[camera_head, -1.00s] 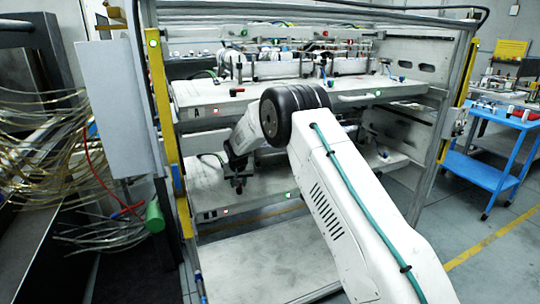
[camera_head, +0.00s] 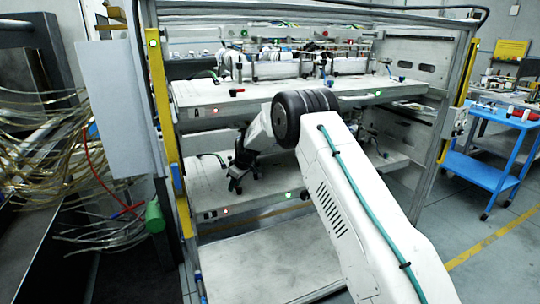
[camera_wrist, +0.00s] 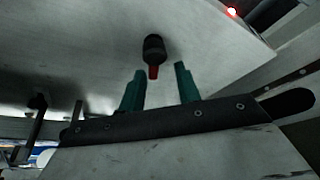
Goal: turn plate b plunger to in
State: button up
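The plunger (camera_wrist: 153,48) shows in the wrist view as a dark round knob with a red part at its lower end. It stands out against the pale surface of plate B. My gripper (camera_wrist: 159,80) is open, with its two green fingers apart and nothing between them that I can make out. The plunger appears just beyond the fingertips, between their lines; I cannot tell whether they touch it. In the head view, my gripper (camera_head: 236,184) is low over the left part of plate B (camera_head: 262,205), the lower shelf. The plunger cannot be told apart there.
Plate A (camera_head: 215,105), the upper shelf, lies above my gripper and carries rows of fittings. A yellow upright (camera_head: 165,120) bounds the rack on the left. A red light (camera_wrist: 231,11) shows in the wrist view. A blue cart (camera_head: 490,155) stands to the right.

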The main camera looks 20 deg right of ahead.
aim_at(239, 188)
jog(key=n, duration=0.2)
jog(key=n+g+y, duration=0.1)
jog(key=n, duration=0.1)
jog(key=shift+s+a, duration=0.2)
jog(key=v, duration=0.3)
jog(key=shift+d+r, duration=0.15)
jog(key=shift+d, duration=0.05)
jog(key=s+d, duration=0.2)
jog(key=d, duration=0.1)
jog(key=s+d, duration=0.2)
jog(key=d, duration=0.1)
jog(key=s+d, duration=0.2)
jog(key=d, duration=0.2)
jog(key=shift+s+d, duration=0.1)
jog(key=s+a+r+m, duration=0.2)
jog(key=s+a+r, duration=0.1)
jog(key=s+r, duration=0.5)
jog(key=s+a+r+m+g+h, duration=0.1)
jog(key=s+a+r, duration=0.2)
jog(key=s+r, duration=0.5)
jog(key=shift+s+r+m, duration=0.35)
jog(key=shift+r+m, duration=0.05)
jog(key=shift+r, duration=1.55)
jog(key=shift+a, duration=0.1)
